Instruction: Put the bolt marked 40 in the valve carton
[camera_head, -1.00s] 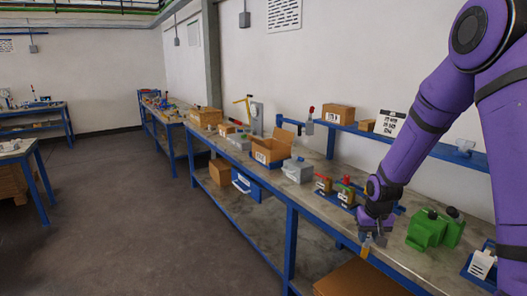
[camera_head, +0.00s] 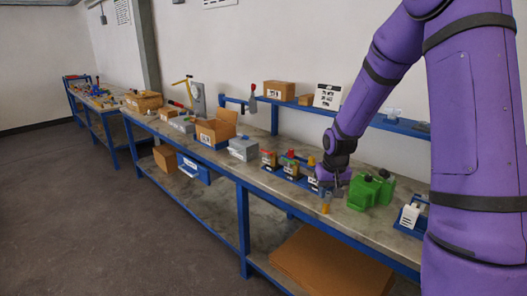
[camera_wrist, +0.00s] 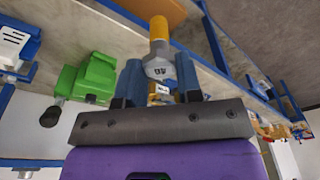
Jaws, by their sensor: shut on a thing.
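The bolt (camera_head: 326,207) has a yellow-orange shank and hangs from my gripper (camera_head: 328,192) near the bench's front edge. In the wrist view the bolt (camera_wrist: 158,42) has a grey hex head with a dark marking that looks like 40. My gripper (camera_wrist: 160,78) is shut on it at the head, with the shank pointing away. An open brown carton (camera_head: 213,133) with a white label stands further left on the bench. Its label is too small to read, so I cannot tell whether it is the valve carton.
The green vessel (camera_head: 364,192) stands just right of my gripper. Small flanged pieces in blue holders (camera_head: 290,170) and a grey box (camera_head: 243,147) lie between my gripper and the open carton. A closed carton (camera_head: 279,91) sits on the raised shelf. The floor at left is clear.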

